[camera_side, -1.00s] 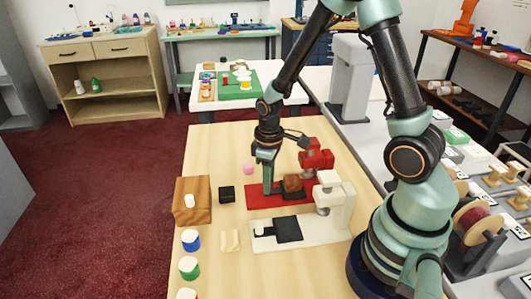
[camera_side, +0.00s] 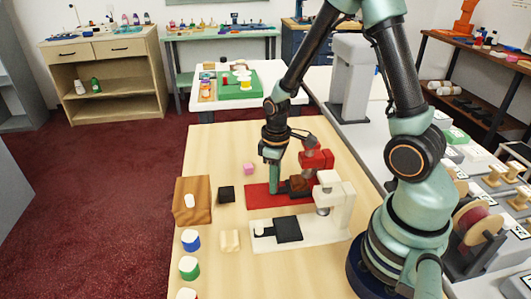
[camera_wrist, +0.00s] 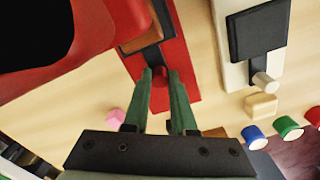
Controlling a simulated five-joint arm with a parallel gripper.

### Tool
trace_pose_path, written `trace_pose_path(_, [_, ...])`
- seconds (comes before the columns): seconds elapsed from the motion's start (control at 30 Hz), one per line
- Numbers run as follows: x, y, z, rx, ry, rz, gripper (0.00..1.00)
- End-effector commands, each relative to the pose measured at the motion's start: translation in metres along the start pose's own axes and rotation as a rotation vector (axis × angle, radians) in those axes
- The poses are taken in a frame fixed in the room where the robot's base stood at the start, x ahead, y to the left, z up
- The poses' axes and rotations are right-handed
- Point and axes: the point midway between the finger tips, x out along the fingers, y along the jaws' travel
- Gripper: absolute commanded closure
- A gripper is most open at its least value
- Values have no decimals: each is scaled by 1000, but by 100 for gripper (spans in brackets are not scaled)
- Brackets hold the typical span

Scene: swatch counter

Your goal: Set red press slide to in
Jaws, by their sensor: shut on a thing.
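The red press (camera_side: 316,159) stands on its long red base (camera_side: 258,201) in the middle of the wooden table. Its dark slide (camera_side: 283,188) carries a brown block (camera_side: 299,184), which lies at the press head, partly hidden. In the wrist view the slide (camera_wrist: 153,55) ends in a red knob (camera_wrist: 160,74), with the brown block (camera_wrist: 139,38) further back. My gripper (camera_side: 273,189) points down over the base. In the wrist view my gripper (camera_wrist: 160,72) is shut on the red knob.
A white press (camera_side: 338,198) with a black slide (camera_side: 288,229) stands nearer the camera. Left of the presses are a pink block (camera_side: 249,169), a black block (camera_side: 227,194), a cream block (camera_side: 230,240), a brown block (camera_side: 193,207) and coloured jars (camera_side: 190,240).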

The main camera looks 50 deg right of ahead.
Motion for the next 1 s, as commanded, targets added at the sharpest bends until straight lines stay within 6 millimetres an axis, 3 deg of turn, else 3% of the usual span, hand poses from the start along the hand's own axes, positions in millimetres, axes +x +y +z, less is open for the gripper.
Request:
trace_pose_path(0.17, [-1,11,21,3,1,0,100])
trace_pose_path(0.47, [0,12,24,6,-1,-1,100])
trace_pose_path(0.5, [0,12,24,6,-1,-1,60])
trace_pose_path(0.53, [0,12,24,5,-1,-1,49])
trace_pose_path(0.57, [0,12,24,5,-1,0,45])
trace_pose_path(1.0, [-7,12,22,2,4,3,45])
